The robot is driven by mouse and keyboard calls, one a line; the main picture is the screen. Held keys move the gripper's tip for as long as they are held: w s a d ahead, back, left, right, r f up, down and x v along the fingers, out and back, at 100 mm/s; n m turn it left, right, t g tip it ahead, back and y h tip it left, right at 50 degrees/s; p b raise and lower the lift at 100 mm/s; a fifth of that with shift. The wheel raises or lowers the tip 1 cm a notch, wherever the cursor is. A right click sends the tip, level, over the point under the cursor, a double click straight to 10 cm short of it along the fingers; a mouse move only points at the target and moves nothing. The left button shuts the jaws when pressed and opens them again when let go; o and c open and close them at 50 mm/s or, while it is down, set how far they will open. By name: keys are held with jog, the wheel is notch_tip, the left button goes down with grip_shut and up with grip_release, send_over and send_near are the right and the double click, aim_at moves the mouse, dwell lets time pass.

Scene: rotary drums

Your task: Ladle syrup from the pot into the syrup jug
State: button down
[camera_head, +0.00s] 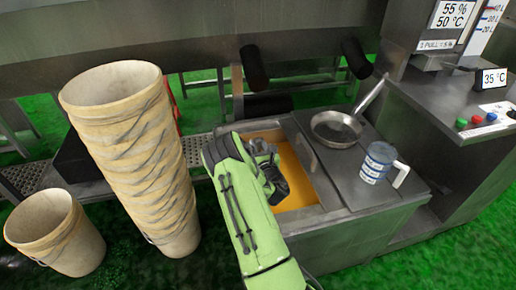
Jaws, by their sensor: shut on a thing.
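A tank of orange-yellow syrup (296,182) is set into the steel counter, and I take it for the pot. My gripper (270,181) is over this open tank, at the end of my green arm. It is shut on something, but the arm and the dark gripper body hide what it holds. A jug with blue markings and a white handle (378,163) stands upright on the counter to the right of the tank. A round, shallow steel vessel with a long raised handle (337,128) sits behind the jug.
A tall stack of beige buckets (135,150) stands on the left, with a single bucket (55,235) beside it. A steel machine with displays and coloured buttons (478,120) is on the right. Dark rollers (254,68) are behind the tank. The counter's front right is clear.

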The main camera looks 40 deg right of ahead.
notch_tip(320, 180, up, 18)
jog(key=p, duration=1.3)
dwell(0.4)
